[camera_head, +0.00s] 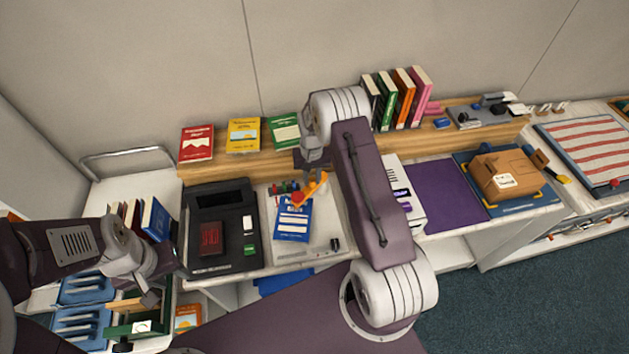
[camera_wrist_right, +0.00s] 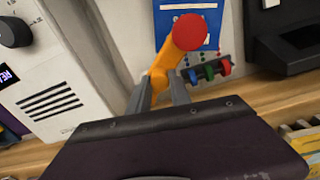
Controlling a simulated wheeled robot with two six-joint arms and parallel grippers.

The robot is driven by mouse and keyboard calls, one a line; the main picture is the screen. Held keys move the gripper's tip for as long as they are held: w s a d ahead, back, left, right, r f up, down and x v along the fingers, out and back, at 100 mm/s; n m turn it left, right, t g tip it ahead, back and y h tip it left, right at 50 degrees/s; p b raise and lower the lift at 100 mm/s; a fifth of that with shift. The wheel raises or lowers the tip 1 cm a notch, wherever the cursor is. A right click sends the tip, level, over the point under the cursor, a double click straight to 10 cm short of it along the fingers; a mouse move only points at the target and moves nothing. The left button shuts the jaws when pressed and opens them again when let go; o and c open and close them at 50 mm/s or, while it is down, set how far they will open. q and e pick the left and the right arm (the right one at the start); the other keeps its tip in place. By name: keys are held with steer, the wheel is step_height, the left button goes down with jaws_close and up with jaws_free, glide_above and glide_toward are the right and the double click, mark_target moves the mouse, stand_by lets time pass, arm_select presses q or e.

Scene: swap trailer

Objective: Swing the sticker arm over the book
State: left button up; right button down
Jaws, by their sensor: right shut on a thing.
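The orange sticker arm (camera_head: 314,187) with a red round end is at the top of the blue book (camera_head: 292,222), which lies on a pale station. In the right wrist view the sticker arm (camera_wrist_right: 160,72) has its red end overlapping the blue book (camera_wrist_right: 183,18). My right gripper (camera_wrist_right: 160,95) is shut on the orange arm; in the head view the right gripper (camera_head: 316,172) comes down from behind, partly hidden by my own arm. My left gripper (camera_head: 150,296) hangs at the left, away from the book; its jaws are unclear.
Coloured rolls (camera_head: 283,188) sit beside the sticker arm. A black scanner-like device (camera_head: 222,260) stands left of the book, and a white machine (camera_head: 408,205) stands right. Upright books (camera_head: 400,98) line the back shelf. A purple mat (camera_head: 446,195) lies clear, beside a cardboard box (camera_head: 505,172).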

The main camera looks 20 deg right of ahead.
mark_target(311, 179)
steer(key=shift+w+r+m, duration=0.15)
steer(key=shift+w+m, duration=0.2)
steer(key=shift+m, duration=0.05)
steer(key=c, duration=1.2)
jaws_free()
steer(key=shift+s+a, duration=0.1)
step_height(311, 179, up, 8)
steer(key=b, duration=0.2)
steer(key=shift+b, duration=0.4)
steer(key=shift+r, duration=0.5)
